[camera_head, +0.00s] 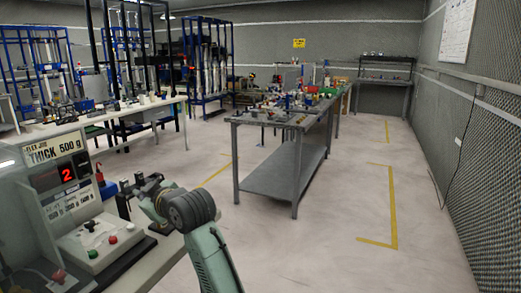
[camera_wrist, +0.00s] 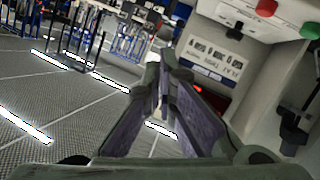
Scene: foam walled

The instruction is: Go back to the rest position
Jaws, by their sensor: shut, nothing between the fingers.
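My gripper (camera_head: 130,187) is at the left of the head view, at the end of my green arm. It is close to the front of a grey test machine (camera_head: 70,190) with a red digit display. In the wrist view my gripper (camera_wrist: 165,62) has its two fingers meeting at the tips, with nothing visible between them. The wrist view is tilted, and the machine (camera_wrist: 240,60) fills its right side, near the fingers.
A grey metal workbench (camera_head: 270,185) with small items stands in the middle. A long white table (camera_head: 150,108) and blue racks (camera_head: 205,60) are behind at the left. The floor (camera_head: 330,240) to the right is clear, up to a grey foam wall (camera_head: 490,150).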

